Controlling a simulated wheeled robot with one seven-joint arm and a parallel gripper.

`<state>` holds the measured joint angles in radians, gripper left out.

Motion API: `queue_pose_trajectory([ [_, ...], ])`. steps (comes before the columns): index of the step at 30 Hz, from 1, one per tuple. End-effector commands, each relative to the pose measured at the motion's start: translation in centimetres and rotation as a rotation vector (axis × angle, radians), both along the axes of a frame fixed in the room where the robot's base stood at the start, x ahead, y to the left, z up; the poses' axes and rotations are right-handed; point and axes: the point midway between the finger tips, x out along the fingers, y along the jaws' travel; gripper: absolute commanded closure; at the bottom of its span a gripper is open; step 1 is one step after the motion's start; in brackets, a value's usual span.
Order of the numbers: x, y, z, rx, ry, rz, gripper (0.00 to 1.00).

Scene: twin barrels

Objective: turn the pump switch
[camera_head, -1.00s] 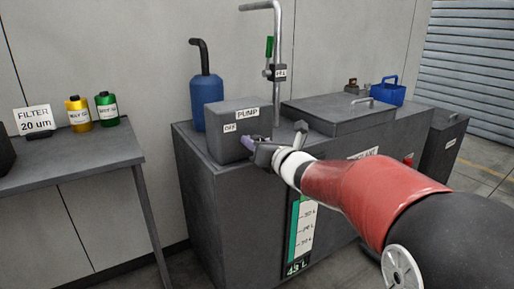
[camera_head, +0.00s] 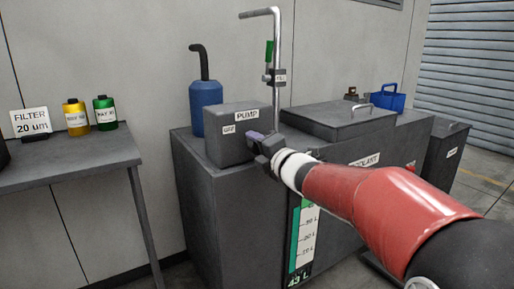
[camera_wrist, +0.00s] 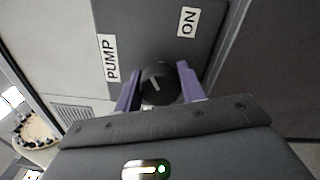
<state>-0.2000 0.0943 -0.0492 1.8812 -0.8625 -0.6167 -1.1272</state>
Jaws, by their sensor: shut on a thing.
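The pump switch is a round black knob (camera_wrist: 158,84) with a white pointer line, on the face of a grey box (camera_head: 227,148) labelled PUMP. In the wrist view a PUMP label and an ON label sit on the face beyond it; in the head view an OFF label shows at the left. My gripper (camera_wrist: 158,88) has its two purple fingers on either side of the knob, shut on it. In the head view my gripper (camera_head: 256,138) is at the box's front face and hides the knob. The white line points towards the ON side, slanting in the wrist picture.
The box stands on a grey tank (camera_head: 195,190) with a level gauge (camera_head: 304,240). A blue bottle (camera_head: 206,105) and a bent metal pipe (camera_head: 277,60) stand beside it. A table (camera_head: 75,160) at left holds yellow and green cans.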

Motion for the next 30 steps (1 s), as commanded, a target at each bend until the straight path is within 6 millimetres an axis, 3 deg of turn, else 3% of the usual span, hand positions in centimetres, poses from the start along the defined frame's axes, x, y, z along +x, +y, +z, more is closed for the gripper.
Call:
queue_pose_trajectory([
  [15, 0.02, -0.07, -0.10, 0.328, 0.223, -0.001, 0.83],
  [30, 0.01, -0.02, -0.21, 0.421, 0.286, 0.000, 0.83],
])
